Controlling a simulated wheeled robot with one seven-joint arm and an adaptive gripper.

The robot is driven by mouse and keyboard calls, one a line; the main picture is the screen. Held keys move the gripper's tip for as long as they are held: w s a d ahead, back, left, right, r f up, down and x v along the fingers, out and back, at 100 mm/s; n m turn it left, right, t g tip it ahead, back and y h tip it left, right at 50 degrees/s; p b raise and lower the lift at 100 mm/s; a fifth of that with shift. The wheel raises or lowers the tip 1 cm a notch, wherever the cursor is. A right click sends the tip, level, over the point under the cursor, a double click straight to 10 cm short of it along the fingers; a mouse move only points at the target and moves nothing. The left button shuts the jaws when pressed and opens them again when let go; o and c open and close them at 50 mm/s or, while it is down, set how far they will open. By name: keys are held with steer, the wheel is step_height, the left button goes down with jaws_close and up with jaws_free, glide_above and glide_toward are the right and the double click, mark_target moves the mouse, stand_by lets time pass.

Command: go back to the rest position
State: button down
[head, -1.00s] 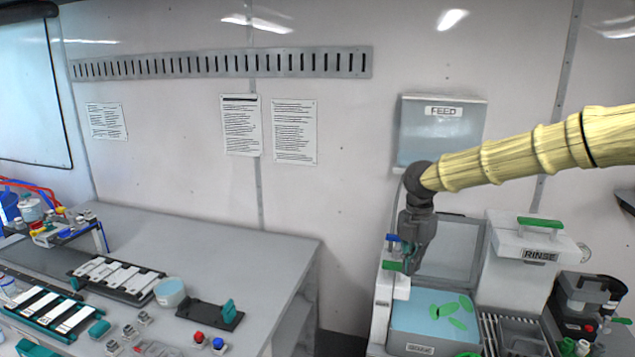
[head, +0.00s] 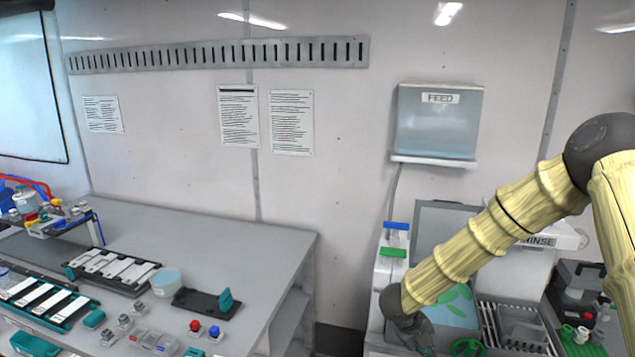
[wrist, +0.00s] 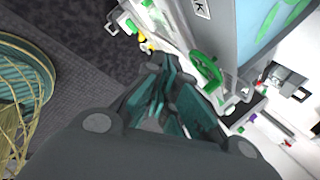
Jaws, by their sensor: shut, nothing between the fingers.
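My arm, in a yellow ribbed sleeve, reaches down from the right in the head view. My gripper (head: 420,340) is low in that view, in front of the blue-topped basin (head: 448,312) with green leaf-like shapes. In the wrist view my gripper (wrist: 168,92) is shut, its teal-padded fingers together and nothing between them. A green ring-shaped handle (wrist: 207,72) shows just beyond the fingers; I cannot tell how far it is from them.
The white unit with blue and green levers (head: 393,252) stands left of the basin. The FEED tank (head: 437,120) hangs on the wall above. The grey bench (head: 235,250) at the left bears trays and small parts. A black case (head: 580,285) stands at the right.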

steer(key=s+a+f+n+t+y+b, duration=0.2)
steer(key=s+f+n+b, duration=0.3)
steer(key=s+f+n, duration=1.5)
steer(key=s+a+f+n+g+y+b, duration=0.1)
steer(key=s+f+n, duration=0.4)
steer(key=s, duration=0.6)
steer(key=s+a+f+n+g+y+b, duration=0.2)
steer(key=s+f+n, duration=0.2)
steer(key=s, duration=0.6)
steer(key=shift+s+a+f+n+g+y, duration=0.2)
steer(key=shift+s+f+n+g+y, duration=0.15)
steer(key=shift+n, duration=0.75)
